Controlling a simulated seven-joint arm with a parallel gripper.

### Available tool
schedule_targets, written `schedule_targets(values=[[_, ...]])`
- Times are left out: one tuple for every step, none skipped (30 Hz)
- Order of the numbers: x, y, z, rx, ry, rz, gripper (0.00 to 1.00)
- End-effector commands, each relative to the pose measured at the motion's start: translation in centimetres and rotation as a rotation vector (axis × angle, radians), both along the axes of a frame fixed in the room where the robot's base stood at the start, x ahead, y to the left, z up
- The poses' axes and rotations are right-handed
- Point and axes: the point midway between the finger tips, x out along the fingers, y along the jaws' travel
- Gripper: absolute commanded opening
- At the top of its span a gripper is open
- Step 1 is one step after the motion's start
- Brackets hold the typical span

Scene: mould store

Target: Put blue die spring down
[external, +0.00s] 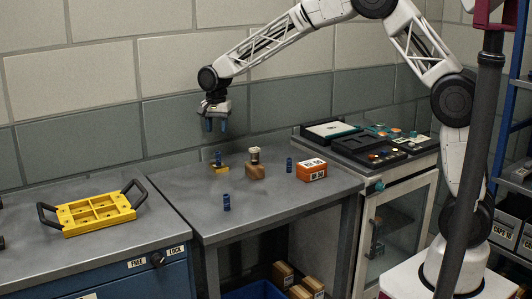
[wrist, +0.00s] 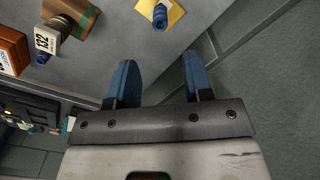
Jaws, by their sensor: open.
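My gripper (external: 216,125) is open and empty, raised above the back of the grey metal table (external: 190,190); its two blue fingers (wrist: 158,80) have nothing between them in the wrist view. Three small blue pieces that look like die springs stand apart on this table. One (external: 218,158) is upright on a small yellow base, below my gripper; it also shows in the wrist view (wrist: 160,17). A second spring (external: 227,202) stands on bare metal near the front edge. A third spring (external: 289,165) stands beside the orange box.
A wooden block (external: 256,172) with a labelled cylinder on it stands mid-table, close to the orange box (external: 312,171). A yellow compartment tray (external: 95,213) with black handles sits on the left bench. Dark trays (external: 375,150) lie on the right cabinet. The table's front left is clear.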

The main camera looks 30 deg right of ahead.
Motion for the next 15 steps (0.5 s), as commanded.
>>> schedule_targets(values=[[0.0, -0.1, 0.1, 0.001, -0.001, 0.001, 0.47], [-0.1, -0.2, 0.2, 0.001, -0.001, 0.002, 0.47], [-0.2, -0.3, 0.3, 0.001, -0.002, 0.004, 0.47], [-0.2, -0.5, 0.5, 0.001, -0.003, 0.006, 0.47], [-0.4, -0.8, 0.7, 0.001, -0.004, 0.009, 0.47], [-0.6, -1.2, 1.0, 0.002, -0.005, 0.013, 0.47], [-0.8, -1.5, 1.2, 0.002, -0.006, 0.017, 0.47], [-1.0, -1.9, 1.6, 0.004, -0.008, 0.023, 0.47], [-1.4, -2.6, 2.1, 0.004, -0.011, 0.031, 0.47], [-1.7, -3.1, 2.5, 0.005, -0.013, 0.038, 0.47], [-2.0, -3.7, 3.0, 0.006, -0.016, 0.046, 0.47], [-2.5, -4.6, 3.7, 0.007, -0.02, 0.057, 0.47], [-2.9, -5.3, 4.2, 0.008, -0.023, 0.067, 0.47], [-3.4, -6.0, 4.7, 0.009, -0.026, 0.076, 0.47], [-4.1, -7.0, 5.4, 0.009, -0.03, 0.091, 0.47]])
